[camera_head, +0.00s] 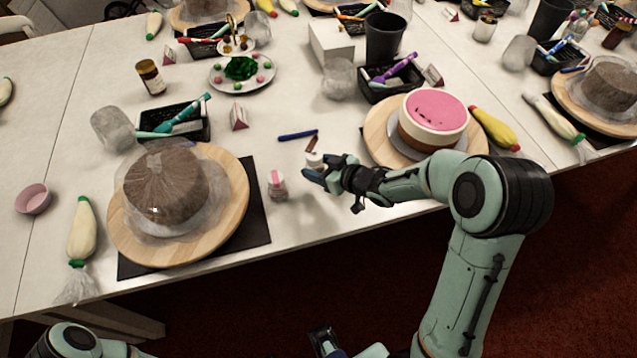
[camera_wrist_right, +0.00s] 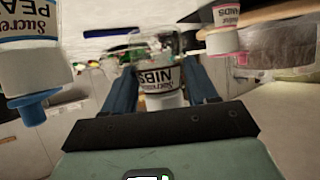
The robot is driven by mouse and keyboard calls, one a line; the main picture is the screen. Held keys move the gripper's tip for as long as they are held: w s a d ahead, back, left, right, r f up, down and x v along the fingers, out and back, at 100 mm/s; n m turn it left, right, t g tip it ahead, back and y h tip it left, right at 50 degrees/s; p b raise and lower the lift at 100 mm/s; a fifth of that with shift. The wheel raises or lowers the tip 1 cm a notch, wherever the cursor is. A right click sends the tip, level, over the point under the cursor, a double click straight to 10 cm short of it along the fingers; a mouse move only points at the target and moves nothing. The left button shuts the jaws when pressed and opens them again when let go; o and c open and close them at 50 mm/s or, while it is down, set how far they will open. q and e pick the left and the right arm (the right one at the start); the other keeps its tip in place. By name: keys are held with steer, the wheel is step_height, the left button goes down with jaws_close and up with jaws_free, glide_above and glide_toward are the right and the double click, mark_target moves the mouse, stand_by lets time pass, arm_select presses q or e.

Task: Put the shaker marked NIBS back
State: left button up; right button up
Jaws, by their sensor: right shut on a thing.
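The shaker marked NIBS (camera_wrist_right: 158,78) is clear, with a white label and a white end. It sits between the two blue fingers of my right gripper (camera_wrist_right: 160,92). In the head view my right gripper (camera_head: 317,172) is over the table between two turntables, and only the shaker's pale top (camera_head: 314,159) shows. I cannot tell whether its base touches the table. A shaker with a pink label (camera_head: 277,185) stands just left of the gripper. A dark end at the bottom edge (camera_head: 325,342) seems to be my left gripper; its fingers are unclear.
A wrapped dark cake on a wooden turntable (camera_head: 240,215) is at left, and a pink-topped cake (camera_head: 436,110) at right. A blue pen (camera_head: 298,135) lies behind the gripper.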

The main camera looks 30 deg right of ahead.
steer(key=shift+f+b, duration=0.5)
steer(key=shift+f, duration=2.25)
steer(key=shift+f, duration=0.15)
steer(key=o, duration=1.2)
